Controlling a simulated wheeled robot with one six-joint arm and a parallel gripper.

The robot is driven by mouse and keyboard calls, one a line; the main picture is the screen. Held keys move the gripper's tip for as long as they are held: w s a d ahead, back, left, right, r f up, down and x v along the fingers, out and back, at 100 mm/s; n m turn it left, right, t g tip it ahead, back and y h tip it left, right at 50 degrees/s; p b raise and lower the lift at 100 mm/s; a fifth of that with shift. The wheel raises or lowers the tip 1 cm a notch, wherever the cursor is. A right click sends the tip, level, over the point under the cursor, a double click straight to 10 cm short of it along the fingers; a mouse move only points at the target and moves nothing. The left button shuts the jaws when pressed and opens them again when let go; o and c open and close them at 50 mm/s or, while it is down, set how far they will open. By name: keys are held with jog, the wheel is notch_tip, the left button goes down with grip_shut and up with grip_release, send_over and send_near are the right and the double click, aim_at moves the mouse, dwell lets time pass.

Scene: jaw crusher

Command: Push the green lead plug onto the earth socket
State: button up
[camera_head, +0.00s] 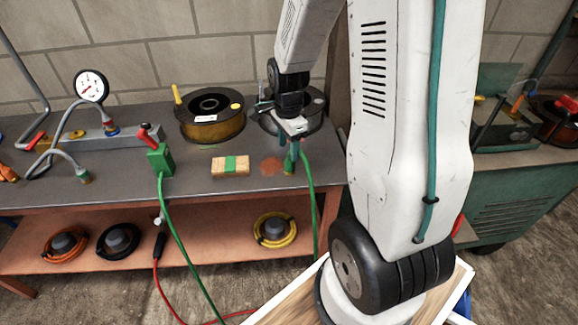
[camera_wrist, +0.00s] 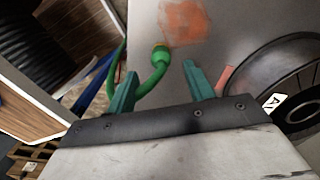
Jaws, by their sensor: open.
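The green lead plug (camera_wrist: 160,57) shows in the wrist view just beyond and between my open fingertips, with its green cable curving back past the left finger. My gripper (camera_wrist: 160,70) has two teal fingers set apart, with no visible contact on the plug. In the head view my gripper (camera_head: 291,150) points down over the right part of the bench, and the green cable (camera_head: 307,185) drops over the front edge beside it. A small brass-green piece (camera_head: 288,168) stands below the fingers. I cannot tell where plug ends and any socket begins; no earth socket is clearly distinguishable.
An orange patch (camera_head: 272,165) marks the bench (camera_head: 120,195) beside the gripper. A dark spool (camera_head: 310,104) is close behind my gripper.

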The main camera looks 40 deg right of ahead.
aim_at(289, 158)
jog(key=shift+f, duration=0.8)
jog(key=f, duration=0.5)
jog(key=shift+d+f, duration=0.1)
jog(key=shift+d, duration=0.1)
jog(key=c, duration=1)
